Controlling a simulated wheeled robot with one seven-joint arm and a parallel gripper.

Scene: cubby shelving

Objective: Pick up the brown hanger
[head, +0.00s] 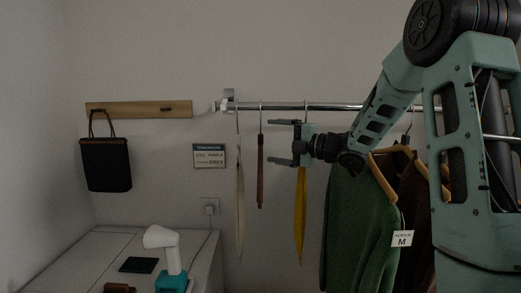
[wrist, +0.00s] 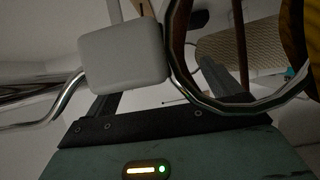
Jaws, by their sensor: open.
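The brown hanger (head: 260,172) hangs edge-on from the metal rail (head: 345,107) in the head view, between a cream hanger (head: 239,190) and a yellow hanger (head: 300,215). My gripper (head: 271,142) is open, its two fingers pointing left, one above the other. The fingertips are just right of the brown hanger in the picture; whether they reach around it in depth I cannot tell. The yellow hanger hangs behind or below my gripper's base. In the wrist view a brown curved part (wrist: 178,38), probably the brown hanger, shows close up beside a shiny metal hook.
Green and brown garments (head: 352,225) hang on the rail to the right, partly behind my arm. A bracket (head: 229,100) holds the rail's left end. A black bag (head: 105,163) hangs on a wooden wall strip. A white desk (head: 85,255) with a teal-based device (head: 172,265) stands lower left.

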